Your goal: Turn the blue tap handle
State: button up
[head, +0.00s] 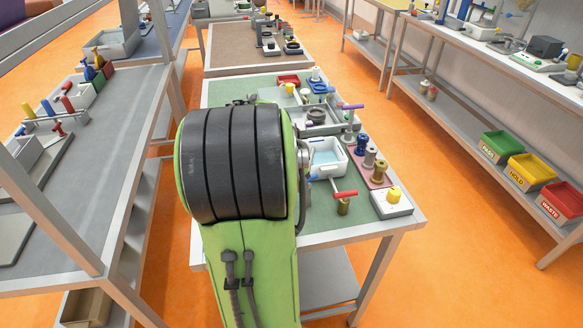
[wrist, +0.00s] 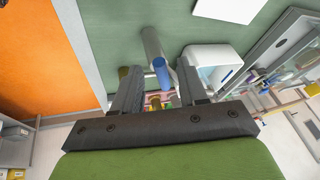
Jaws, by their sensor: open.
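In the wrist view a blue cylindrical handle end (wrist: 161,72) with a grey bar (wrist: 151,42) behind it shows between the fingertips of my gripper (wrist: 158,76). The fingers are spread to either side of the blue part. I cannot tell whether either finger touches it. In the head view my green and black arm covers most of this spot, and only a small bit of blue (head: 312,177) shows beside the white basin (head: 327,158). The basin also shows in the wrist view (wrist: 208,62), just right of the right finger.
A red-handled tap (head: 345,194) stands in front of the basin, and a purple-handled one (head: 352,107) behind it. Several spools stand on a reddish tray (head: 380,180). A white box with a yellow knob (head: 393,196) sits at the green-topped bench's right corner.

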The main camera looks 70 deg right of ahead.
jog(key=p+v, duration=0.4)
jog(key=v, duration=1.1)
jog(key=shift+a, duration=0.1)
